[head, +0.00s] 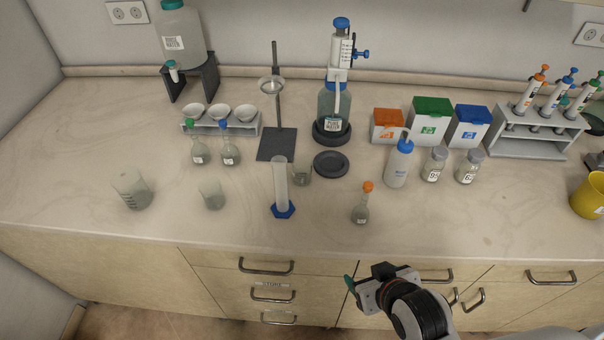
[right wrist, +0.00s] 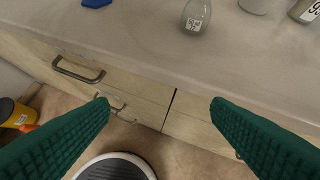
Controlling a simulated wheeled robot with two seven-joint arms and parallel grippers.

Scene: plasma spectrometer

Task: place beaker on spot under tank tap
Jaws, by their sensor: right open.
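The water tank (head: 182,38) stands on a black stand (head: 207,78) at the back left of the bench, with its tap (head: 172,70) at the front. The bench under the tap shows no beaker. A larger glass beaker (head: 132,190) stands at the front left. A smaller beaker (head: 211,194) stands to its right. Another small beaker (head: 302,173) stands behind the blue-footed cylinder. My right gripper (head: 352,288) is open and empty in front of the drawers; its green fingers are wide apart in the right wrist view (right wrist: 160,112). My left gripper is out of view.
A measuring cylinder (head: 281,190) and an orange-capped flask (head: 362,203) stand near the front edge. Bottles and pipettes fill the right. The front-left bench has free room.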

